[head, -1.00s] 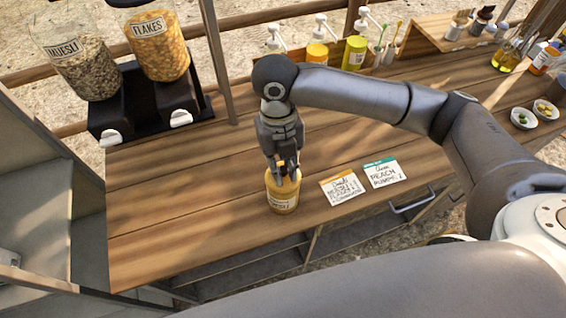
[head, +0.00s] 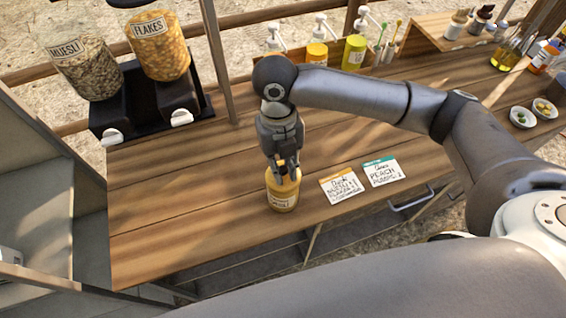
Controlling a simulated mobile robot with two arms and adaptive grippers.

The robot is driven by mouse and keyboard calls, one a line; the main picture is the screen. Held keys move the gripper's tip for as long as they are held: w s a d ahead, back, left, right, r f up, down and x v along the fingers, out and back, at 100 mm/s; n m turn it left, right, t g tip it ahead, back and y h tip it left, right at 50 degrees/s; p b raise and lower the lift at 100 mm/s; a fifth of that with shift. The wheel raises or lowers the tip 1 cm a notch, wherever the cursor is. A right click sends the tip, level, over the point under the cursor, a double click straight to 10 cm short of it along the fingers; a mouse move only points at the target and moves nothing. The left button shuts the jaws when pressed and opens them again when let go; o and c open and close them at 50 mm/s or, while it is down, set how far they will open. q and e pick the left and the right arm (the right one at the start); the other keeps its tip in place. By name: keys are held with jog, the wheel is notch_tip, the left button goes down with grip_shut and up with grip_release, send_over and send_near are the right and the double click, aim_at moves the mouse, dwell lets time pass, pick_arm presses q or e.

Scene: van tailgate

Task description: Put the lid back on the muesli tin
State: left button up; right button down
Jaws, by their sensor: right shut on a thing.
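The muesli tin (head: 283,201) is a yellow tin with a pale label. It stands upright on the wooden counter near its front edge. My right gripper (head: 283,178) points down over the top of the tin. Its fingers are shut on the yellow lid (head: 272,176), which is at the tin's mouth. The fingers hide much of the lid, so I cannot tell whether it sits fully flat. My left gripper is not in view.
Dispensers of muesli (head: 84,69) and flakes (head: 160,50) stand at the back left. Pump bottles (head: 317,50) and a raised shelf (head: 430,38) stand behind. The counter left of the tin is clear.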

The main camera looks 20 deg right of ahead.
jog(key=shift+f+p, duration=0.15)
jog(key=shift+p, duration=0.85)
dwell(1.8)
jog(key=c, duration=1.3)
grip_release()
jog(key=shift+o, duration=0.5)
jog(key=o, duration=0.4)
jog(key=shift+r+p, duration=3.55)
jog(key=shift+p, duration=0.25)
